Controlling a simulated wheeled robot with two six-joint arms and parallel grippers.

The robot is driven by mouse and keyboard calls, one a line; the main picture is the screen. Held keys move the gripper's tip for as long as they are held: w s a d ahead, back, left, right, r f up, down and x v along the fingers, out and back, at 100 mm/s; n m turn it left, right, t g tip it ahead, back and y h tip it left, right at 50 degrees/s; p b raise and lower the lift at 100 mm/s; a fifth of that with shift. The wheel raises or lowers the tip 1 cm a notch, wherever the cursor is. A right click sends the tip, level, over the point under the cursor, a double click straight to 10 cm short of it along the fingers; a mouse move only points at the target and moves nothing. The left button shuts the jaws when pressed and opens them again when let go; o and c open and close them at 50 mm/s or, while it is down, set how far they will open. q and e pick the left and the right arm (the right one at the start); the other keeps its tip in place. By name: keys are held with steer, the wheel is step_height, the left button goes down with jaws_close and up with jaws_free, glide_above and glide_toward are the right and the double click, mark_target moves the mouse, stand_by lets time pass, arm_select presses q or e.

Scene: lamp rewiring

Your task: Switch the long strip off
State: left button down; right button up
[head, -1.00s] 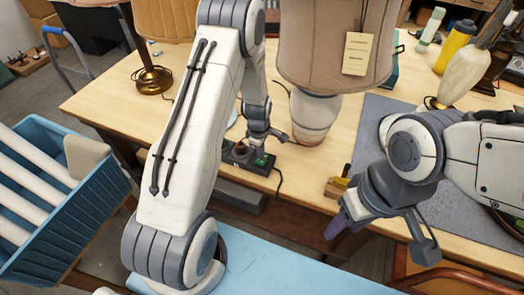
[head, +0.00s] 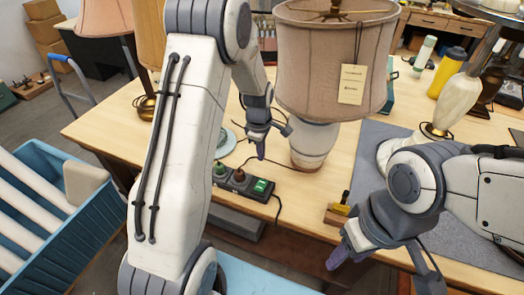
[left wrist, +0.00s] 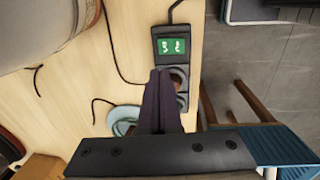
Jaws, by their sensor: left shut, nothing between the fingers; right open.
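A dark power strip (head: 231,184) lies on the table near its front edge. A green switch with white marks (head: 260,186) is at its right end, and round plugs or sockets (head: 220,169) are at its left. In the left wrist view the strip (left wrist: 180,68) runs downward with the green switch (left wrist: 172,46) at its top. My left gripper (head: 261,156) is shut and empty, just above and behind the strip. Its dark fingers (left wrist: 161,76) hide part of the strip; the switch is uncovered. My right gripper (head: 388,266) is open and empty at the table's front right.
A large lamp with a tagged shade (head: 325,65) stands close behind the strip. A black cord (head: 279,208) runs off its right end. A small wooden block with a yellow part (head: 338,214) is to the right. A blue crate (head: 75,250) stands at the left.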

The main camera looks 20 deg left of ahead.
arm_select(q)
steer(key=shift+w+r, duration=0.15)
steer(key=shift+r, duration=0.8)
steer(key=s+d+r+m+b, duration=0.1)
steer(key=s+d+r+m, duration=0.2)
steer(key=s+d+m, duration=0.25)
steer(key=s+d+r+m+b, duration=0.25)
steer(key=s+d+m, duration=0.2)
steer(key=d, duration=0.25)
steer(key=s+d+r+m, duration=0.1)
steer(key=s+d+m, duration=0.1)
steer(key=s+m, duration=0.5)
steer(key=s+d+r+m+g+h+b, duration=0.1)
steer(key=s+d+m, duration=0.2)
steer(key=s+m, duration=0.5)
steer(key=s, duration=0.4)
steer(key=shift+s+d, duration=0.15)
steer(key=shift+d, duration=0.2)
